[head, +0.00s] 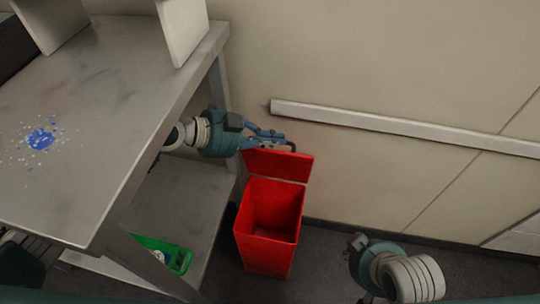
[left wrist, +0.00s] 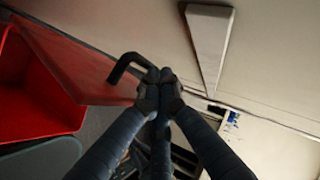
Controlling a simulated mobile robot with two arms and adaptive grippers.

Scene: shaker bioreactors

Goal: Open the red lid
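The red bin (head: 265,254) stands on the floor beside the steel table, and its inside is visible from above. Its red lid (head: 280,166) is raised, standing steeply at the back edge of the opening. The lid also shows in the left wrist view (left wrist: 78,62), with a black hooked handle (left wrist: 122,66) on it. My left gripper (head: 291,147) is at the lid's upper edge. In the left wrist view its fingertips (left wrist: 160,88) are together on the handle's end. My right gripper (head: 357,243) is apart from the bin, low and to the right; its fingers are not clear.
The steel table (head: 110,100) on the left holds a blue patch with scattered pale bits (head: 40,138). A green tray (head: 165,252) is on its lower shelf. The wall with a pale rail (head: 400,127) stands close behind the bin. Some floor is clear right of the bin.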

